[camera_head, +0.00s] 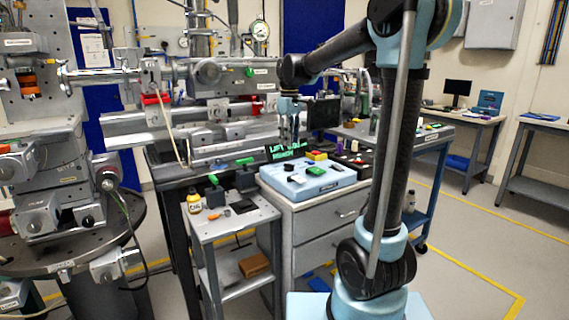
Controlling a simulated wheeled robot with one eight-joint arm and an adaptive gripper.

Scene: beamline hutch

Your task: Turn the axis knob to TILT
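A light-blue control box (330,187) sits on a grey drawer cabinet. Behind the box, a dark display (291,149) shows green text that seems to begin with "LIFT". My gripper (290,138) points down in front of the bench, above and behind the box in the picture. It looks apart from the controls. Its fingers are too small to tell whether they are open or shut.
A red and yellow button (317,156) is at the box's back edge. A dark panel (354,162) lies to the right. Beamline equipment (205,120) fills the back. Floor is clear at right.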

